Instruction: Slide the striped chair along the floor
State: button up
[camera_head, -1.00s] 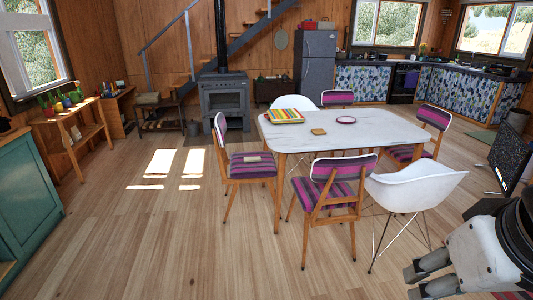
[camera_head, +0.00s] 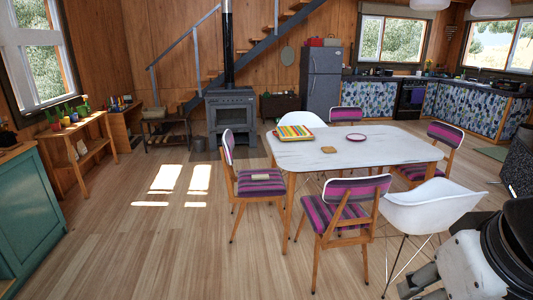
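Several chairs with pink, purple and dark stripes and wooden legs stand upright around the white table (camera_head: 390,148). One striped chair (camera_head: 258,187) is at the table's left end, with a small pale object (camera_head: 260,177) on its seat. Another striped chair (camera_head: 343,212) is at the near side, its back towards me. A third striped chair (camera_head: 444,138) is at the right, and a fourth (camera_head: 336,114) at the far side. My gripper (camera_head: 418,286) is at the bottom right, apart from the chairs. Its fingers are partly cut off by the frame edge, so its opening is unclear.
A white shell chair (camera_head: 428,206) stands between my arm and the near striped chair. Open wooden floor (camera_head: 150,245) lies to the left and front. A green cabinet (camera_head: 30,220) and a plant shelf (camera_head: 80,145) line the left wall. A stove (camera_head: 230,117) stands behind.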

aim_at(272, 189)
jog(key=i+j+u, duration=0.35)
jog(key=i, duration=0.45)
jog(key=i+u, duration=0.35)
jog(key=i, duration=0.5)
jog(key=i+u, duration=0.1)
jog(key=i, duration=0.55)
jog(key=i+l, duration=0.1)
jog(key=i, duration=0.5)
jog(key=i+l+u, duration=0.15)
jog(key=i, duration=0.5)
jog(key=i+l+u, duration=0.2)
jog(key=i, duration=0.2)
jog(key=i+u, duration=0.25)
jog(key=i, duration=0.15)
